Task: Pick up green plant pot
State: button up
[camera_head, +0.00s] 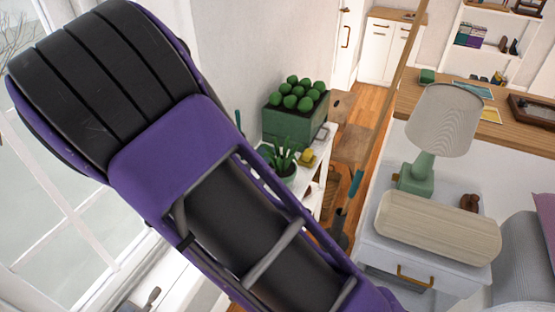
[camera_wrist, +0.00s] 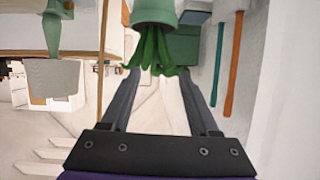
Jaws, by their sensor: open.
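The green plant pot (camera_head: 288,172) with spiky leaves stands upright on a white shelf in the head view, partly hidden behind my arm. In the wrist view, which looks upside down, the pot (camera_wrist: 155,12) is at the top middle, cut by the frame edge, its leaves hanging down in the picture. My gripper (camera_wrist: 160,82) is open, its two dark fingers spread wide with nothing held. The leaves show beyond and between the fingertips, and the pot body lies above the fingertips in the picture. The gripper is hidden in the head view.
A larger green planter (camera_head: 290,124) with round plants stands directly behind the pot. A yellow item (camera_head: 307,156) is beside it. A window is at left.

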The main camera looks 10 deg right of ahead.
aim_at(281, 162)
jog(key=shift+g, duration=0.3)
jog(key=x, duration=0.4)
jog(key=b+x, duration=0.1)
jog(key=x, duration=0.3)
jog(key=s+d+b+x, duration=0.1)
jog(key=x, duration=0.2)
jog(key=shift+w+d+f, duration=0.2)
jog(key=shift+w+f, duration=0.05)
jog(key=shift+f, duration=0.25)
jog(key=shift+b+x, duration=0.7)
jog(key=shift+x, duration=2.1)
grip_shut()
